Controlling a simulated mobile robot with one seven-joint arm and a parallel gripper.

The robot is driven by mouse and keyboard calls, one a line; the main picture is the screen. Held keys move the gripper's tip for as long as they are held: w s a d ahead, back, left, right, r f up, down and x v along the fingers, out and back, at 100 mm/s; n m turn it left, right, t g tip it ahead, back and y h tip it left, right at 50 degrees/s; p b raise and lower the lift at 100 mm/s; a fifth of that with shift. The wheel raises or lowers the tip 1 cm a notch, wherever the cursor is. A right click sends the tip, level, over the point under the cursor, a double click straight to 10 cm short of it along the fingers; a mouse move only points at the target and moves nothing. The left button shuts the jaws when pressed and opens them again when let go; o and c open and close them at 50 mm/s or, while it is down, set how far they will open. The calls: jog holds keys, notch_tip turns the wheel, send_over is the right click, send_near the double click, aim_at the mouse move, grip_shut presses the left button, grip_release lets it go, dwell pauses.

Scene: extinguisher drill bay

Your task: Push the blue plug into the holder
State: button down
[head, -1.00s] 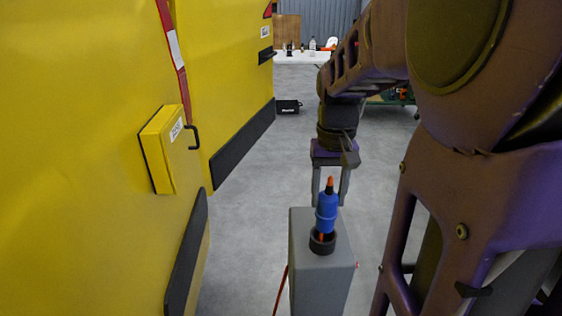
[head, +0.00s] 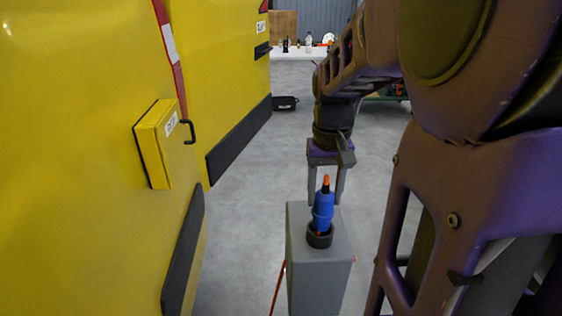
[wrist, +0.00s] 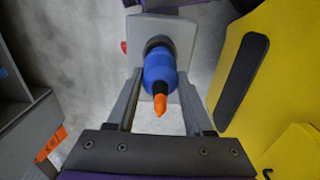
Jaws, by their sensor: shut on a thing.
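The blue plug (head: 323,209) has an orange tip and stands nearly upright at the mouth of the black ring holder (head: 319,240). The holder sits on top of a grey post (head: 335,270). My gripper (head: 325,200) is shut on the plug, with one finger on each side. In the wrist view the plug (wrist: 159,72) lies between the two fingers (wrist: 158,95), orange tip toward the camera. The holder (wrist: 158,43) is partly hidden behind it.
A yellow panel wall (head: 80,200) with a yellow box and black handle (head: 188,132) runs along the left. Black bumper strips line it. A black case (head: 285,103) lies on the open grey floor behind. A white table (head: 300,54) stands far back.

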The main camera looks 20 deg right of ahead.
jog(key=shift+f+b, duration=1.25)
jog(key=shift+f, duration=0.65)
jog(key=shift+c, duration=1)
grip_release()
